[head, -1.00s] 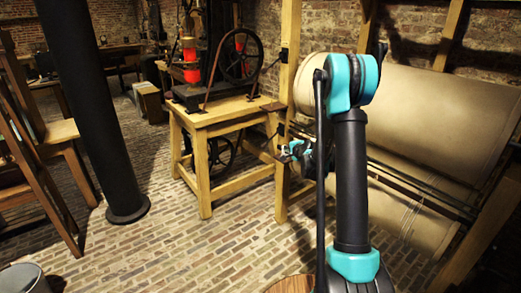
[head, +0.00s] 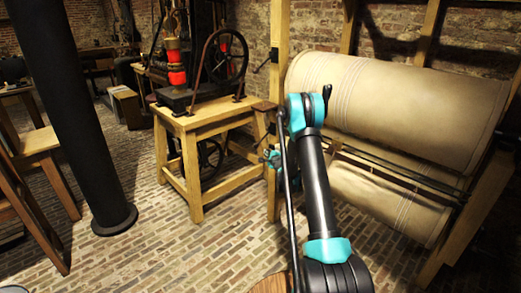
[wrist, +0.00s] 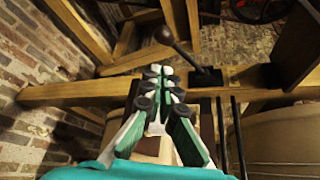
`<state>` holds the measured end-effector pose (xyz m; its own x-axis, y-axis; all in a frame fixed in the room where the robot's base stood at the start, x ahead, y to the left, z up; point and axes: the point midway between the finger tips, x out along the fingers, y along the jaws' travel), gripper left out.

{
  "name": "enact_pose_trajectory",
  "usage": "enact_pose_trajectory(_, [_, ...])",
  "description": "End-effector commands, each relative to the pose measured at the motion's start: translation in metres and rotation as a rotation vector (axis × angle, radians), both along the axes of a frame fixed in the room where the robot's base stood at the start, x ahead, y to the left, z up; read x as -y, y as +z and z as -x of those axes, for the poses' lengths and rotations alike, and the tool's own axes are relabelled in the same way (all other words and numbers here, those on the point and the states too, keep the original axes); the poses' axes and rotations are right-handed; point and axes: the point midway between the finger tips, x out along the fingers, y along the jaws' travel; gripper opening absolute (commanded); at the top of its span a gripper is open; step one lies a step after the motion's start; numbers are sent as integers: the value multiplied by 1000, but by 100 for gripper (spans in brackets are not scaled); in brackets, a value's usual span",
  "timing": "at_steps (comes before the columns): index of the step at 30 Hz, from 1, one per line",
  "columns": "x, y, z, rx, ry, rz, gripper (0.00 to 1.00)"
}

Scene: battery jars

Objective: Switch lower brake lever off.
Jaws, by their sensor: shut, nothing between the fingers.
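A dark lever with a round knob (wrist: 163,34) shows in the wrist view, slanting from a black mount beside a wooden beam. It looks like the lower brake lever, though I cannot be sure. In the head view, a small dark lever (head: 268,133) shows at the wooden post just above my gripper, and another dark lever (head: 264,62) sits higher on the same post. My gripper (wrist: 162,72) has its fingers together and empty, below the knob in the wrist picture and apart from it. In the head view my gripper (head: 271,155) is partly hidden behind my arm.
Large beige cloth rolls (head: 400,105) hang in a wooden frame to the right. A wooden table (head: 205,122) carries a machine with a black wheel (head: 223,55). A black column (head: 75,110) stands at left. The brick floor (head: 150,240) between is open.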

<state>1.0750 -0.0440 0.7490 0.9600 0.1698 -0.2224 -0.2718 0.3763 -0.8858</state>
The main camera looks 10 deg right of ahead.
Motion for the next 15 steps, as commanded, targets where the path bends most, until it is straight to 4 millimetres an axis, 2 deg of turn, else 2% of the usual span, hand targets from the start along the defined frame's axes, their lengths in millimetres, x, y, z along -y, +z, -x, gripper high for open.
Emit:
enact_pose_trajectory(5, [-1, 0, -2, -1, 1, 1, 0])
enact_pose_trajectory(8, [-2, -2, -10, 0, 2, 1, 0])
enact_pose_trajectory(15, [-9, -11, -48, 0, 2, 2, 0])
